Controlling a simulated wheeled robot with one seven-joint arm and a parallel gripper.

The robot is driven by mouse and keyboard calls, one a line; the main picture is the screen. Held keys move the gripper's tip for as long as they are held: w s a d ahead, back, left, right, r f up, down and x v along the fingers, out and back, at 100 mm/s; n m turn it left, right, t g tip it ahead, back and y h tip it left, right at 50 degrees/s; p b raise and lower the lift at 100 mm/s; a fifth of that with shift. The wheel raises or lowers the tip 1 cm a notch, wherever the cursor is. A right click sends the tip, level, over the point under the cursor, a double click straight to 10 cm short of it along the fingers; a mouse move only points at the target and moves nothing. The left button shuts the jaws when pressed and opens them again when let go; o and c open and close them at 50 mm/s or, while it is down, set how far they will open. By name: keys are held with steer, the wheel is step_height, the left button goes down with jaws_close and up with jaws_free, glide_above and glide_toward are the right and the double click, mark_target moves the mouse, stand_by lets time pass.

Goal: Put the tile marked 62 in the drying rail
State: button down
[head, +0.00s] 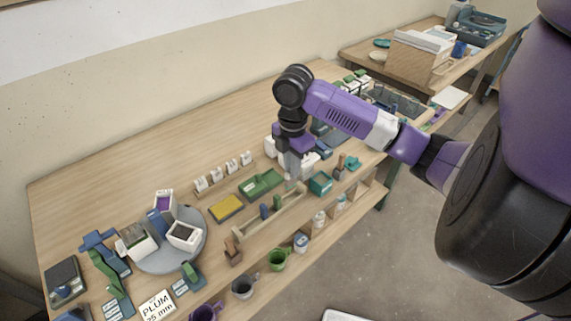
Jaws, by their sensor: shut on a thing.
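My gripper (292,178) points down over the bench, above the right end of a long pale wooden trough-like rail (290,201). It is shut on a small greyish piece, mostly hidden by the fingers, whose marking I cannot read. This long rail holds a small blue piece (264,211) and a green piece (277,202) near its middle. Several small white tiles (231,167) with dark marks stand in a row on a wooden strip (225,180) behind it. Their numbers are too small to read, so I cannot tell which tile is 62.
A yellow pad (226,208) and a green tray (262,185) lie between the strip and the long rail. A teal box (320,183) stands right of my gripper. A grey turntable (180,256) with containers stands at left. Cups (278,258) line the front. The bench's back left is clear.

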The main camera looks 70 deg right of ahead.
mark_target(292, 185)
steer(key=shift+f+b, duration=2.45)
steer(key=shift+f, duration=0.9)
steer(key=shift+f, duration=0.3)
steer(key=c, duration=1.3)
jaws_free()
steer(key=shift+c, duration=0.2)
step_height(292, 185, up, 7)
steer(key=p, duration=0.5)
